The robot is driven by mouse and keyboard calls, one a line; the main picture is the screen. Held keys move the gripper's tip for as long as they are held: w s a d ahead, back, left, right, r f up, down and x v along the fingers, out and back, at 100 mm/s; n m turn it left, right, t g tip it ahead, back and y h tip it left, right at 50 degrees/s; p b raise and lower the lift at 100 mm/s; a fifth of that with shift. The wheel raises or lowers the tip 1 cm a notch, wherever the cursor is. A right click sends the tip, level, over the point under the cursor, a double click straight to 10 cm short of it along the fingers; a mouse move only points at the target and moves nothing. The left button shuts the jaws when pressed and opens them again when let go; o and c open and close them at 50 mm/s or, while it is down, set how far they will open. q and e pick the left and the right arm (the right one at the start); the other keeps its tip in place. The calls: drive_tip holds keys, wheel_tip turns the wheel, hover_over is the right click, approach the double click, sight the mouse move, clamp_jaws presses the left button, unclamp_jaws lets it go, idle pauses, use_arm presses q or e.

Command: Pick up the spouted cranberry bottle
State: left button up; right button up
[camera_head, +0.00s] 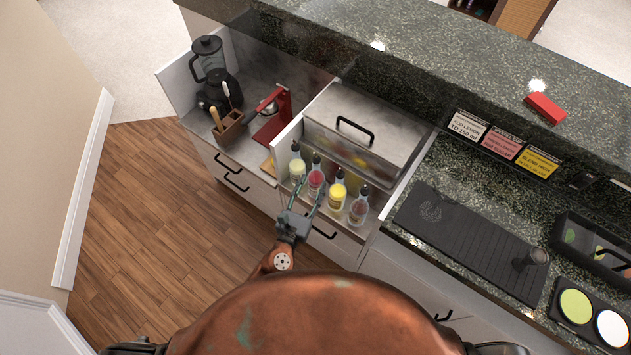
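Several spouted bottles with dark spouts stand in a row in the open-topped bay at the front of the counter. The red one, which looks like the cranberry bottle (316,178), is second from the left. Its label is too small to read. My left gripper (310,187) reaches up from below, with its two thin fingers apart on either side of the red bottle's lower part as seen from above. I cannot tell whether the fingers touch it. My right gripper is not in view.
A pale bottle (297,167) stands left of the red one; a yellow bottle (337,194) and a pinkish bottle (358,209) stand to its right. A lidded steel bin (365,125) is close behind. A black mat (470,240) lies on the right counter. Wooden floor is clear at left.

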sight(315, 172)
use_arm(q)
drive_tip(key=x, duration=0.6)
drive_tip(key=shift+w+a+f+b, duration=0.1)
drive_tip(key=shift+w+a+b, duration=0.2)
drive_tip(key=shift+w+b, duration=0.1)
drive_tip(key=shift+c, duration=0.5)
clamp_jaws()
